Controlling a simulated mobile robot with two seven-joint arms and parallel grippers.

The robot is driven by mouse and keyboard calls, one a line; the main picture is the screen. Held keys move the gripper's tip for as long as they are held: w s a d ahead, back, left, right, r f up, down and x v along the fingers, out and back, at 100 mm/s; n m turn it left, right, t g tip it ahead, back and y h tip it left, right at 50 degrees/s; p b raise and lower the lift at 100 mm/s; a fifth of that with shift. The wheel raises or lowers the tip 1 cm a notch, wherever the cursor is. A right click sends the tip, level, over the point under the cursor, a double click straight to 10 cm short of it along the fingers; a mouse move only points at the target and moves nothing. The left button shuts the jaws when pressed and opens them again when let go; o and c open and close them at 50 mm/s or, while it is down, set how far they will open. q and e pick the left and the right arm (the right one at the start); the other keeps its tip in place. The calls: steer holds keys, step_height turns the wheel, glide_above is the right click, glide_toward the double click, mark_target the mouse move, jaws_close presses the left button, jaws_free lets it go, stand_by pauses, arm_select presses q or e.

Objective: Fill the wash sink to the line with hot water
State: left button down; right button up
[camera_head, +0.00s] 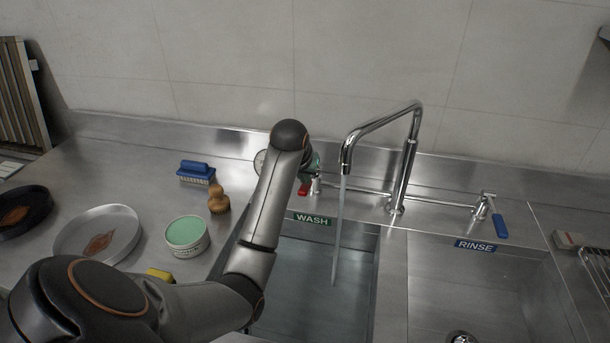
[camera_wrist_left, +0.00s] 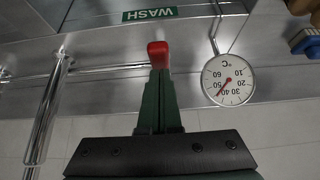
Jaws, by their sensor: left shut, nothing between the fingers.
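The wash sink (camera_head: 310,285) is a steel basin under the green WASH label (camera_head: 311,219). The chrome swivel spout (camera_head: 346,155) hangs over it, and a thin water stream (camera_head: 339,225) falls into it. The fill line and water level cannot be made out. The red tap handle (camera_head: 304,189) sits beside the label. My left gripper (camera_head: 311,170) is shut at the red handle, which shows just past its fingertips (camera_wrist_left: 158,105) in the left wrist view; contact is unclear. A round dial thermometer (camera_wrist_left: 228,80) hangs beside it, its red needle pointing lower left. The blue tap handle (camera_head: 500,226) is at the right.
My left arm crosses the counter and the wash sink's left edge. Left stand a green tub (camera_head: 187,236), a blue brush (camera_head: 196,172), a wooden brush (camera_head: 218,199), a yellow sponge (camera_head: 160,274) and soiled pans (camera_head: 97,233). The rinse sink (camera_head: 470,285) is right.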

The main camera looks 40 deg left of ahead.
mark_target(304, 189)
arm_select(q)
steer(key=f+t+b, duration=0.1)
steer(key=f+y+b, duration=0.1)
steer(key=b, duration=0.1)
steer(key=s+t+b, duration=0.1)
steer(key=shift+d+f+t+b, duration=0.3)
steer(key=shift+f, duration=0.1)
steer(key=shift+s+f+t+y+b, duration=0.2)
steer(key=shift+t+y+b, duration=0.15)
steer(key=shift+t+y, duration=0.15)
arm_select(e)
step_height(304, 189, down, 5)
steer(key=shift+f, duration=0.1)
arm_select(q)
step_height(304, 189, up, 5)
steer(key=p, duration=0.6)
steer(key=shift+w, duration=0.1)
steer(key=v, duration=0.9)
steer(key=shift+r+b, duration=0.45)
arm_select(e)
steer(key=r, duration=0.1)
steer(key=s+r, duration=0.1)
steer(key=r, duration=0.3)
steer(key=shift+s+d, duration=0.15)
steer(key=shift+d, duration=0.2)
